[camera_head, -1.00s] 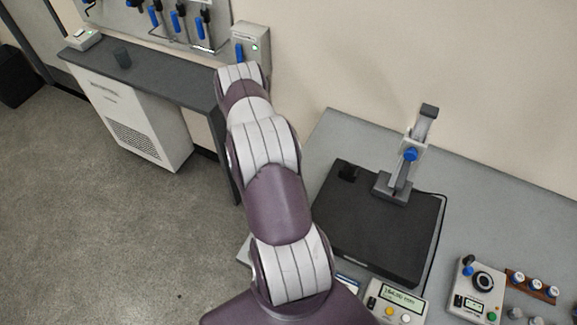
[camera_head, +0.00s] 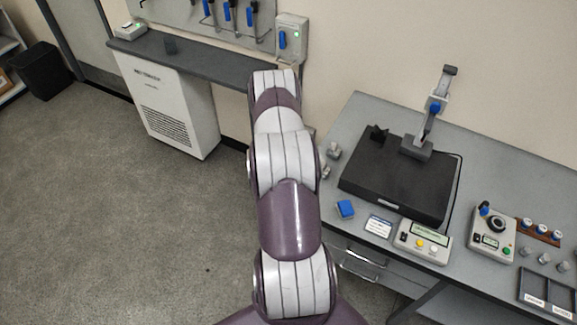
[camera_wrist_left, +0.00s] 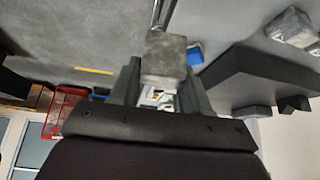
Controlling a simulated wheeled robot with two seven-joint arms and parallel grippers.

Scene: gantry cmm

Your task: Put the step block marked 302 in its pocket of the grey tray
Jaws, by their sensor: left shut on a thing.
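My left gripper (camera_wrist_left: 163,82) is shut on a grey, rough-faced block (camera_wrist_left: 164,58) in the left wrist view. The block sits between the two fingers and sticks out past their tips. No number can be read on it. In the head view only the purple and white arm links show; the gripper and block are hidden. A dark grey tray with label plates (camera_head: 547,288) lies at the lower right of the head view, partly cut off by the frame edge, and its visible pockets look empty. My right gripper is not in view.
Small grey pieces (camera_head: 333,149) lie left of the plate. Open floor (camera_head: 120,230) lies left.

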